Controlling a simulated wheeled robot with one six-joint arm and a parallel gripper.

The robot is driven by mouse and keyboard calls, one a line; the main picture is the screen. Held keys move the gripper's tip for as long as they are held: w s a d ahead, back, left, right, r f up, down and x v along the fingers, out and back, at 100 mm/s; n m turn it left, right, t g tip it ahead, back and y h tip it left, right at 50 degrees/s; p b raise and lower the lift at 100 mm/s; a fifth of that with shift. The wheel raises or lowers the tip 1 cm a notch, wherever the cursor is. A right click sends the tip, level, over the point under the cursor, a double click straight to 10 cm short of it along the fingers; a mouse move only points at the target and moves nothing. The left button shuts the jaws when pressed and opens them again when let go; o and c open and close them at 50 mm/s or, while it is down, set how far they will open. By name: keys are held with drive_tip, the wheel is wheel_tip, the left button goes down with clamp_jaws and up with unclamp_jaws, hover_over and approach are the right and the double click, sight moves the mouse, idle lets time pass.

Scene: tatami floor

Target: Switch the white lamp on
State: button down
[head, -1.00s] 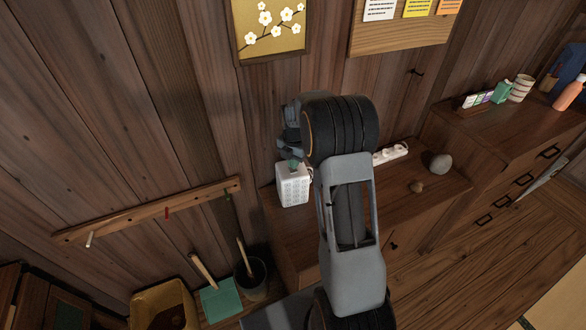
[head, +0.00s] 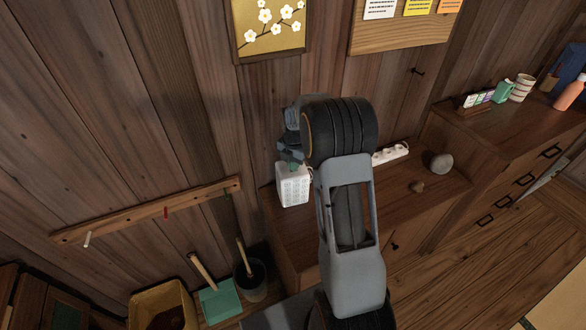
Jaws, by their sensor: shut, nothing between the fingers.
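The white lamp (head: 294,187) is a box with a patterned front, standing on the low wooden cabinet against the wall. A small green part (head: 294,167) shows at its top, partly hidden by my gripper. My gripper (head: 291,162) is shut and empty, pointing down right at the lamp's top. I cannot tell whether it touches the lamp. No clear glow shows around the lamp. My arm hides the area to the right of the lamp.
A wooden peg rail (head: 148,209) is on the wall at left. A dustpan (head: 219,301) and dark bucket (head: 250,278) stand below.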

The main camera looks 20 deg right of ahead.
drive_tip(key=shift+f+b, duration=0.4)
drive_tip(key=shift+f, duration=0.2)
drive_tip(key=shift+r, duration=0.15)
drive_tip(key=shift+r+p, duration=2.55)
drive_tip(key=shift+r, duration=0.85)
